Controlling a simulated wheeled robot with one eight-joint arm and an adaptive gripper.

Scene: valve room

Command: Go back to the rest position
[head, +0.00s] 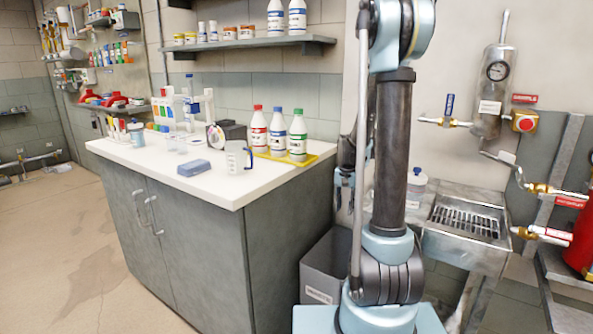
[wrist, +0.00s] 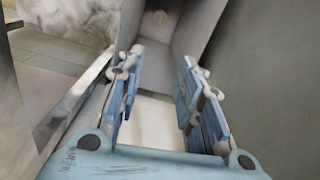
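My gripper (wrist: 158,82) shows in the wrist view with its two blue finger pads well apart and nothing seen between them. In the head view it (head: 344,190) hangs pointing down behind my arm's dark column, partly hidden. It is beside the right end of the grey cabinet (head: 190,240) and above the grey bin (head: 322,275). The wrist view looks down between the fingers at grey walls, probably the bin's inside (wrist: 185,25). A small, blurred beige round spot shows at the top there.
The white countertop (head: 262,190) holds a blue sponge (head: 194,168), a clear jug (head: 238,158) and a yellow tray (head: 313,158) with three bottles. A metal sink (head: 470,225) stands right of my arm. A red cylinder (head: 582,240) is at the right edge. Floor at left is clear.

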